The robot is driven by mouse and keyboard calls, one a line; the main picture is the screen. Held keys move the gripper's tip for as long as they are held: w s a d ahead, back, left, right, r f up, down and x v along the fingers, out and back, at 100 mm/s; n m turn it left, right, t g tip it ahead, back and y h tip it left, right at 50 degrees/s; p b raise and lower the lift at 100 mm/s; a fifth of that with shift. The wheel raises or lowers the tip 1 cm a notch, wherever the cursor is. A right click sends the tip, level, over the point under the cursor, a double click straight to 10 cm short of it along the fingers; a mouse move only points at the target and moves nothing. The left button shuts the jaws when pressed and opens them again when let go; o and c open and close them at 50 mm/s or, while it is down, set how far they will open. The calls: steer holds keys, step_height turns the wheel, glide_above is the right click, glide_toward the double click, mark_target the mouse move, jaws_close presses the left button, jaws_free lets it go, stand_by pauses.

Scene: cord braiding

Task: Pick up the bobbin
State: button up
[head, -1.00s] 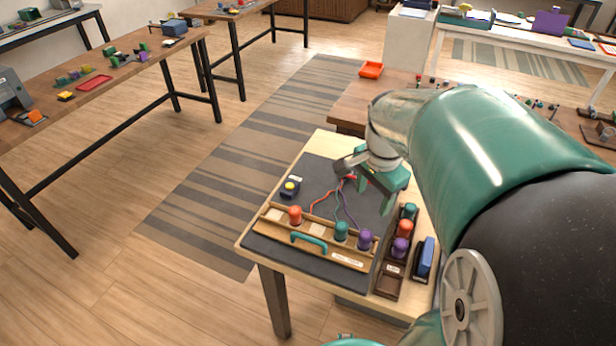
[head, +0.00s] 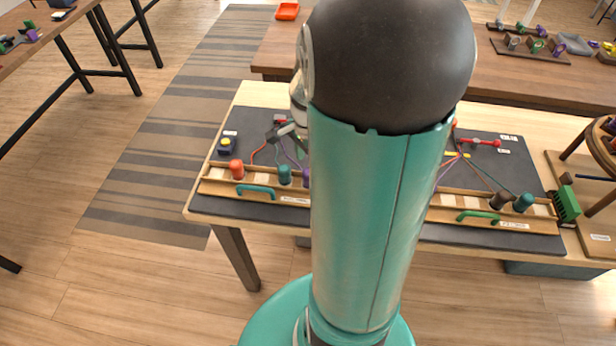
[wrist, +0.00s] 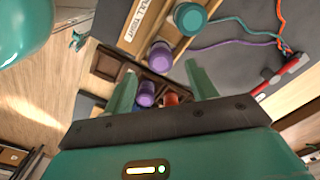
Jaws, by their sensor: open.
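In the wrist view my gripper (wrist: 161,70) is open, its two green fingers spread over a dark compartment tray (wrist: 106,65). A purple bobbin (wrist: 146,92) and a red bobbin (wrist: 171,99) stand in the tray and show between the fingers, partly cut off by the gripper body. Nothing is held. Beyond the tray, another purple bobbin (wrist: 159,56) and a teal bobbin (wrist: 189,18) sit on the wooden rack (wrist: 138,24), with cords running from them. In the head view my arm hides the tray and most of the gripper. A red-orange bobbin (head: 236,168) shows on the rack's left.
A red-handled tool (wrist: 280,75) lies on the dark mat near the cords.

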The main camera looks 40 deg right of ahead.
step_height(320, 180, down, 5)
steer(key=shift+r, duration=0.1)
steer(key=c, duration=1.1)
